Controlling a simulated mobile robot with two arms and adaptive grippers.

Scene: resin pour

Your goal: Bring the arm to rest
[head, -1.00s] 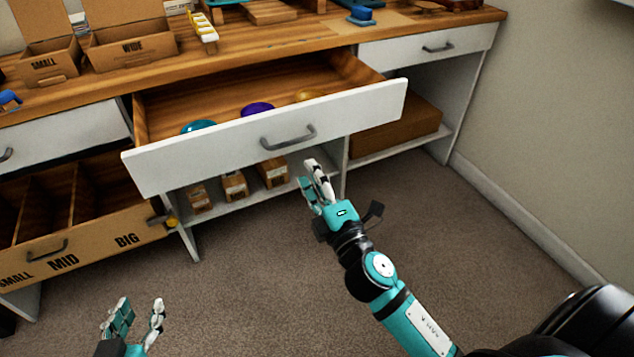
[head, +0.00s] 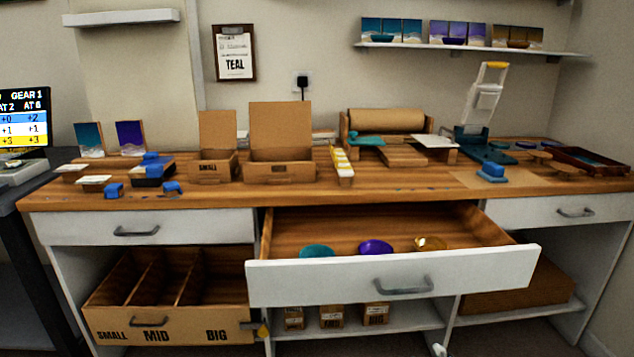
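A white fingertip of my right gripper (head: 439,350) just shows at the bottom edge, below the open drawer (head: 390,278) and apart from its handle. The rest of that gripper and its arm are out of frame, so its opening is hidden. My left gripper is not in view. The drawer stands pulled out, with a teal dish (head: 317,251), a purple dish (head: 376,247) and an amber dish (head: 430,243) inside.
The wooden worktop (head: 390,189) holds a small box (head: 216,164), a wider box (head: 283,168) and blue tools. A divided bin (head: 165,322) sticks out at lower left. A screen (head: 24,122) stands at far left.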

